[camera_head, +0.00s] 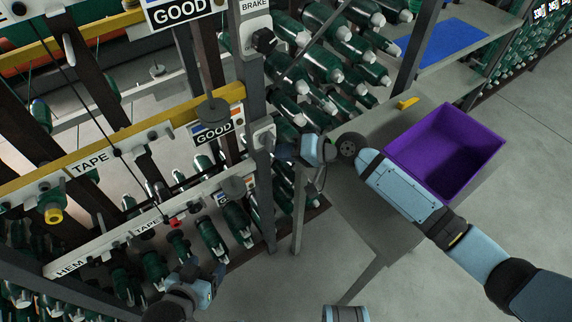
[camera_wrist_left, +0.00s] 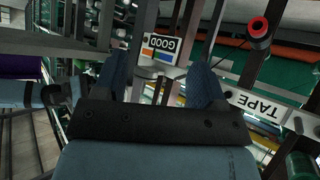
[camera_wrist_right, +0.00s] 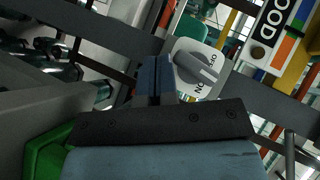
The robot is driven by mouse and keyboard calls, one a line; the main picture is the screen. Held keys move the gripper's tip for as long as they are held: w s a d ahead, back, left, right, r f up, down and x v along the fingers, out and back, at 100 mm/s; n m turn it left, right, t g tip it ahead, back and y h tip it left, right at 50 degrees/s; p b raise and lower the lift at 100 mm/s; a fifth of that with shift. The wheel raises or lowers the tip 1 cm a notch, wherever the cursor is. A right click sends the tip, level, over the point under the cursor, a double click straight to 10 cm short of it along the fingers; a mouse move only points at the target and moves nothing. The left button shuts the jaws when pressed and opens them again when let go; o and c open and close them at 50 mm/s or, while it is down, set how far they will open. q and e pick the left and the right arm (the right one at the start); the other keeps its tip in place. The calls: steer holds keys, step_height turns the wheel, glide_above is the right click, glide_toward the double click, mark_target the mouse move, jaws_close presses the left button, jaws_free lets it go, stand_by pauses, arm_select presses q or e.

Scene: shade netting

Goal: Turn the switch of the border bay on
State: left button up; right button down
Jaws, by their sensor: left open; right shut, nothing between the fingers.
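A pale switch box (camera_head: 262,133) is on the dark post beside the lower GOOD sign (camera_head: 216,131). In the right wrist view the switch (camera_wrist_right: 198,68) shows a grey bar knob slanting across a white face, with ON lettering at its edge. My right gripper (camera_head: 284,151) is shut and empty just by this box; its fingertips (camera_wrist_right: 157,62) are beside the switch, contact unclear. My left gripper (camera_head: 203,284) is open and empty, low in front of the frame; its fingers (camera_wrist_left: 160,78) spread with the GOOD sign behind. I see no readable BORDER label.
A BRAKE box (camera_head: 255,32) with a black knob is higher on the post. A purple bin (camera_head: 445,150) stands on the grey table at right. Floor at lower right is clear.

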arm_select(q)
steer(key=shift+w+a+f+b, duration=0.2)
steer(key=shift+w+b, duration=0.35)
steer(key=shift+b, duration=0.25)
arm_select(e)
steer(key=shift+a+f+m+y, duration=0.1)
steer(key=shift+f+m+y, duration=0.05)
steer(key=shift+m+y, duration=0.3)
arm_select(q)
steer(key=shift+s+d, duration=0.1)
stand_by(0.4)
steer(key=r+p, duration=0.1)
steer(key=p, duration=0.2)
arm_select(e)
step_height(320, 180, up, 20)
